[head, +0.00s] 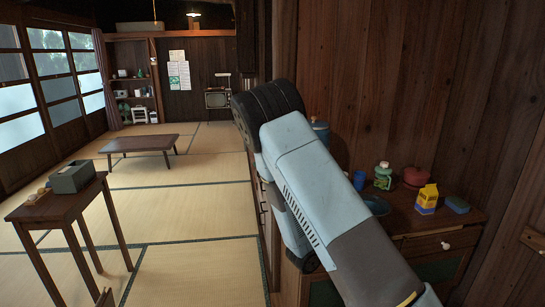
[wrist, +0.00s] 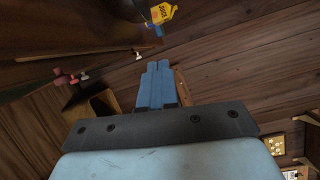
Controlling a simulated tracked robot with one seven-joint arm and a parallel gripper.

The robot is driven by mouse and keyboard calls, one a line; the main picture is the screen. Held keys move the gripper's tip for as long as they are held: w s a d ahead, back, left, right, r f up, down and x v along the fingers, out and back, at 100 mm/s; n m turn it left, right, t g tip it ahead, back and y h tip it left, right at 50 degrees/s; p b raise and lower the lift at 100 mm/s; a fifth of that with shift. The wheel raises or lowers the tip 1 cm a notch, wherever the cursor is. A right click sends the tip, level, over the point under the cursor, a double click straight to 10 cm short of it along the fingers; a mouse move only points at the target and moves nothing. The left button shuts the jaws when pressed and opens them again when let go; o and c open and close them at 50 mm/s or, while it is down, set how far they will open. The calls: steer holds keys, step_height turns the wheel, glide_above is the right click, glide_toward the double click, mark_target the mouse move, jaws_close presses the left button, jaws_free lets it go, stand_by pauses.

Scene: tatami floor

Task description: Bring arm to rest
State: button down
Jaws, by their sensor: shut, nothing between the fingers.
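My gripper (wrist: 156,66) shows in the wrist view, with its two blue fingers together and nothing between them. It is clear of the things in view there, with dark wooden boards behind it. In the head view my arm, light blue and grey, stretches from the lower right up toward the middle, across the front of the cabinet. The gripper itself cannot be made out in the head view.
A side table (head: 62,208) and low table (head: 140,143) stand left. Open tatami (head: 195,205) lies between.

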steer(key=s+d+r+m+g+y, duration=0.25)
steer(key=s+r+m+g, duration=0.25)
steer(key=s+r+m, duration=0.45)
steer(key=s+d+r+m+g+y, duration=0.2)
steer(key=s+r+m+g+y, duration=0.3)
steer(key=m, duration=0.8)
steer(key=s+a+r+m+t+y, duration=0.3)
steer(key=s+a+r+m+y, duration=0.1)
steer(key=s+r+m, duration=0.3)
steer(key=s+a+r+m+t+y, duration=0.4)
steer(key=s+a+r+m, duration=0.2)
steer(key=r+m, duration=0.3)
steer(key=shift+s+a+m, duration=0.15)
steer(key=shift+s+m, duration=0.3)
